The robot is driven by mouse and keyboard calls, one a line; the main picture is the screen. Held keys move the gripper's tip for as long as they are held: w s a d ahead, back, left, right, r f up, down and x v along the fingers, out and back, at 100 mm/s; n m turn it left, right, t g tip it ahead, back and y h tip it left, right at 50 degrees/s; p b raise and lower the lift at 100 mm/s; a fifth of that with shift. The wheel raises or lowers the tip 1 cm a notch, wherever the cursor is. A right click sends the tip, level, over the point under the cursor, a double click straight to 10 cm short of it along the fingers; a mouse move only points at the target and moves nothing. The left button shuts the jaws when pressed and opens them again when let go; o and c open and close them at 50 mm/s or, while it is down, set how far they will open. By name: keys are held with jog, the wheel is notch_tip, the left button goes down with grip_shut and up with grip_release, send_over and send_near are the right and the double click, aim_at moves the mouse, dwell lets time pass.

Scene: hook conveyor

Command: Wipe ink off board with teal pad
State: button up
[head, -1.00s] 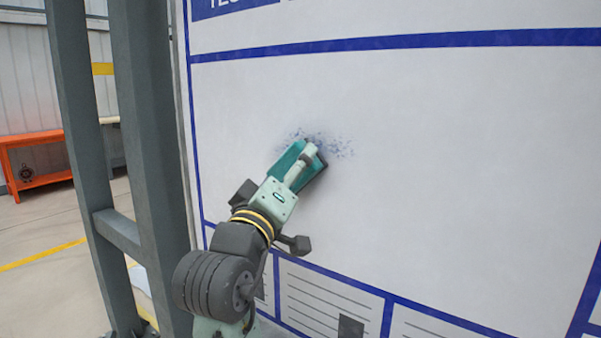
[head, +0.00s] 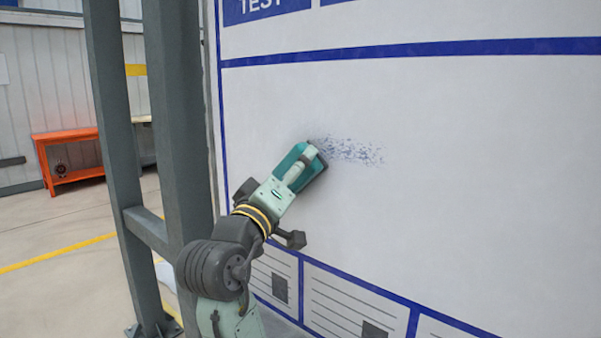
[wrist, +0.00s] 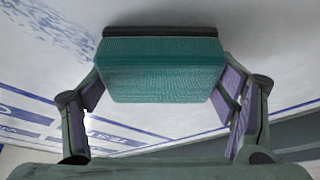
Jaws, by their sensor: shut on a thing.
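The white board (head: 450,180) with blue border lines fills the right of the head view. A speckled blue ink patch (head: 350,151) lies on its upper left part. My gripper (head: 302,165) is shut on the teal pad (head: 318,170), at the left end of the ink. In the wrist view the teal pad (wrist: 160,68) sits between the two fingers of my gripper (wrist: 160,85), with its dark face edge at or very near the board. Ink (wrist: 60,32) shows beside the pad there. Whether the pad touches the board is hard to tell.
Grey steel posts (head: 178,120) stand just left of the board, close to my arm. An orange bench (head: 70,160) stands far left on open floor with a yellow line (head: 60,254). The board right of the ink is clear.

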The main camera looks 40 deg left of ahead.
aim_at(286, 155)
jog(key=shift+w+a, duration=0.15)
jog(key=shift+a, duration=0.55)
jog(key=shift+r+p, duration=1.35)
jog(key=shift+r, duration=0.2)
jog(key=shift+s+d+f, duration=0.1)
jog(key=shift+s+d, duration=0.05)
jog(key=shift+d, duration=0.75)
jog(key=shift+s+d, duration=0.15)
jog(key=shift+d, duration=0.75)
jog(key=shift+s+d+p, duration=0.1)
jog(key=shift+d+p, duration=0.4)
jog(key=shift+d, duration=2.4)
jog(key=shift+s+d, duration=0.2)
jog(key=shift+d, duration=1.7)
jog(key=shift+s+d, duration=0.15)
jog(key=shift+d, duration=1.75)
jog(key=shift+s+d+f+b, duration=0.1)
jog(key=shift+d+f+b, duration=0.05)
jog(key=shift+d+b, duration=1.1)
jog(key=shift+d, duration=0.6)
jog(key=shift+a, duration=0.1)
jog(key=shift+a, duration=0.1)
